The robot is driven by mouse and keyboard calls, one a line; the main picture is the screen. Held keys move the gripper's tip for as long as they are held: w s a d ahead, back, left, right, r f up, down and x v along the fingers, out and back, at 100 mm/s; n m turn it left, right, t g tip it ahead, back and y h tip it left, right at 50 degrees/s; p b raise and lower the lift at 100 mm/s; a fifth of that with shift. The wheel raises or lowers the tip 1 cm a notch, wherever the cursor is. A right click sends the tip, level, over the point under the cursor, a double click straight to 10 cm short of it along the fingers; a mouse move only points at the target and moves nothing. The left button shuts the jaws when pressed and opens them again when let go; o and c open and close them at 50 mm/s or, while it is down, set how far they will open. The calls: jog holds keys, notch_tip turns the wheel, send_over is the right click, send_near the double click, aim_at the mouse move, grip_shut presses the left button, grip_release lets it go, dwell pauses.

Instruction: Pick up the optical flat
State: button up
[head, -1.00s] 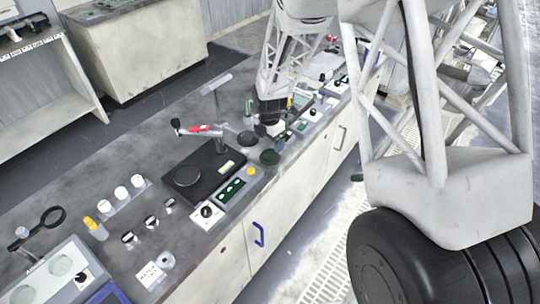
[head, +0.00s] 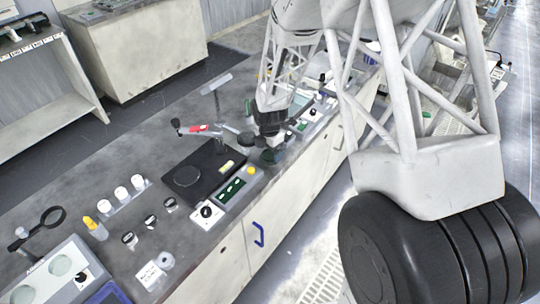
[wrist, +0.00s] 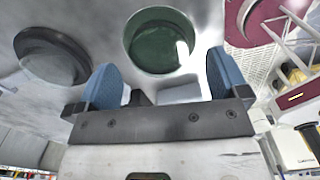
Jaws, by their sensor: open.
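A round dark green glassy disc, which looks like the optical flat (wrist: 158,45), lies on the grey bench top ahead of my gripper (wrist: 161,80) in the wrist view. A bright reflection shows on its right edge. My gripper is open, with its two blue-padded fingers apart and nothing between them. The disc appears centred between the fingers but beyond their tips. In the head view my gripper (head: 271,146) hangs just above the disc (head: 272,157), partly covering it.
A black round piece (wrist: 52,55) lies left of the disc in the wrist view. In the head view, a black polishing platen base (head: 207,172) and a tray with green inserts (head: 232,188) stand close by on the left. The bench's front edge is close to the disc.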

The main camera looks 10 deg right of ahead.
jog(key=shift+f, duration=0.95)
jog(key=c, duration=1.1)
jog(key=shift+o, duration=0.2)
jog(key=shift+r, duration=0.15)
jog(key=shift+r, duration=0.7)
notch_tip(320, 180, up, 2)
jog(key=shift+r, duration=0.1)
jog(key=s+d+r, duration=0.1)
jog(key=s+d, duration=0.1)
jog(key=s, duration=1.4)
jog(key=shift+r, duration=0.1)
